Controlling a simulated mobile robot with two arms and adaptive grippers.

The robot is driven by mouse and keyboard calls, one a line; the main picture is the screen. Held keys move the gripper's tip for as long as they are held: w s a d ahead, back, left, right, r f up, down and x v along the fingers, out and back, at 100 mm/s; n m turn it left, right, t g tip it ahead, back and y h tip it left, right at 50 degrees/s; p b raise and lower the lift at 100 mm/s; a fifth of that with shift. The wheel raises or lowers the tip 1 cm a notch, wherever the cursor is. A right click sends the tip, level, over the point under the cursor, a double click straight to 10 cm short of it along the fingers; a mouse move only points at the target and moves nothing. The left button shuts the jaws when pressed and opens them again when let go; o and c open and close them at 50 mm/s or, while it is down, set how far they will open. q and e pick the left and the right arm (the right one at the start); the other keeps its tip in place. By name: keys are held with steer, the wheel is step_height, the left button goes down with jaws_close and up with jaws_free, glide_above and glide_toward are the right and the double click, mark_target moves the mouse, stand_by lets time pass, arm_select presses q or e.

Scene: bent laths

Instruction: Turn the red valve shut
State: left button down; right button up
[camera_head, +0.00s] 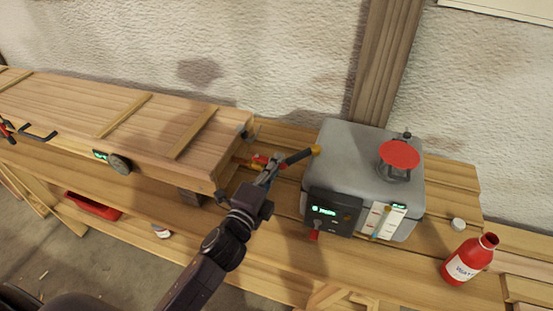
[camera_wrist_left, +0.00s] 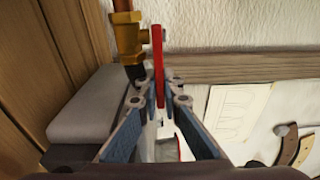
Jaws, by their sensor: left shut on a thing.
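The red valve handle (camera_head: 259,159) is a small red lever between the long wooden box and the grey metal unit, partly hidden by my gripper. In the left wrist view the red lever (camera_wrist_left: 158,55) stands upright beside the brass valve body (camera_wrist_left: 127,40). My left gripper (camera_head: 270,170) is at the valve, shut on the red lever. In the left wrist view, the lower end of the lever sits between the fingertips of the left gripper (camera_wrist_left: 163,92). My right gripper is not in view.
The grey unit (camera_head: 345,150) with a red-topped filler (camera_head: 399,154) stands close on the right.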

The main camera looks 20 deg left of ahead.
arm_select(q)
steer(key=shift+s+a+m+g+h+p, duration=0.15)
steer(key=shift+s+m+h+p, duration=0.15)
steer(key=shift+m+h, duration=0.35)
steer(key=shift+s+d+m+g+h+p, duration=0.1)
steer(key=shift+s+m+g+h+p, duration=0.2)
steer(key=shift+h, duration=0.55)
steer(key=shift+w, duration=0.1)
steer(key=c, duration=2.1)
jaws_free()
steer(key=v, duration=1.2)
steer(key=shift+a+f, duration=0.1)
steer(key=shift+f, duration=0.05)
